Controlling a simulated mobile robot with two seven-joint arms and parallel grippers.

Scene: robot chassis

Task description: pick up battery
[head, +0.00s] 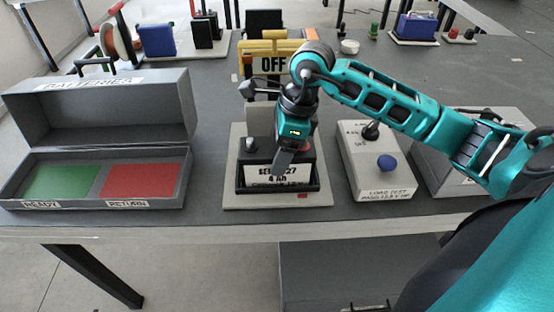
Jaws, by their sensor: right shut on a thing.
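The battery (262,175) is a dark block with a white label reading 4 Ah. It sits upright in a black holder on a pale base plate (238,200) in the middle of the table. My right gripper (284,165) points down over the battery's right half and is shut on it; the arm hides part of the battery's top and the exact grip. My left gripper does not show.
An open grey batteries box (190,172) stands at the left, with a green READY area (62,181) and a red RETURN area (140,180). A yellow OFF sign (262,48) stands behind the battery. A load test box (372,182) is at the right.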

